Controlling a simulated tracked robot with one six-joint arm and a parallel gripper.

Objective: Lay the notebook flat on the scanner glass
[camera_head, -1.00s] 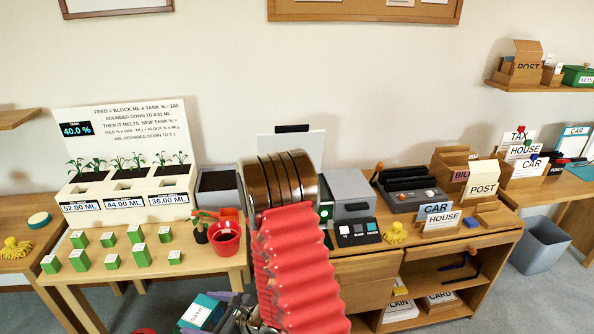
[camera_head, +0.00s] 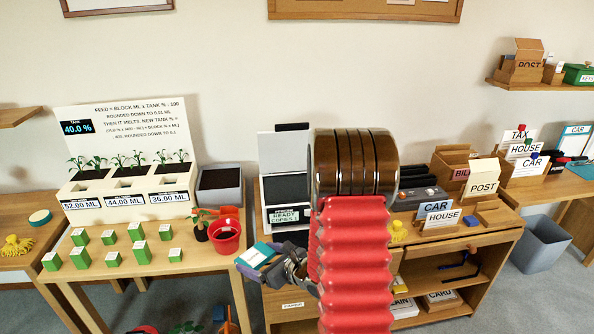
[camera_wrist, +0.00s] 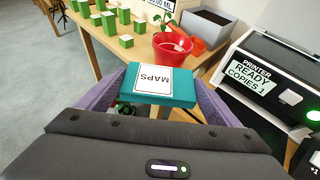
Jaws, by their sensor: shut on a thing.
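My gripper (camera_wrist: 157,92) is shut on a teal notebook (camera_wrist: 178,97) with a white MAPS label, its purple fingers on either side. In the head view the notebook (camera_head: 256,256) is held at the front edge of the bench, left of and lower than the printer's front. The printer (camera_head: 288,215), reading READY, COPIES 1, has its lid (camera_head: 284,150) raised and a dark glass (camera_head: 285,188) exposed on top. The printer also shows at the right of the wrist view (camera_wrist: 262,88). My arm hides whatever is directly right of the printer.
Several green blocks (camera_head: 137,235) stand on the left table, before a planter (camera_head: 128,190). A grey bin (camera_head: 219,190) is left of the printer. Sign cards (camera_head: 437,211) stand on the right.

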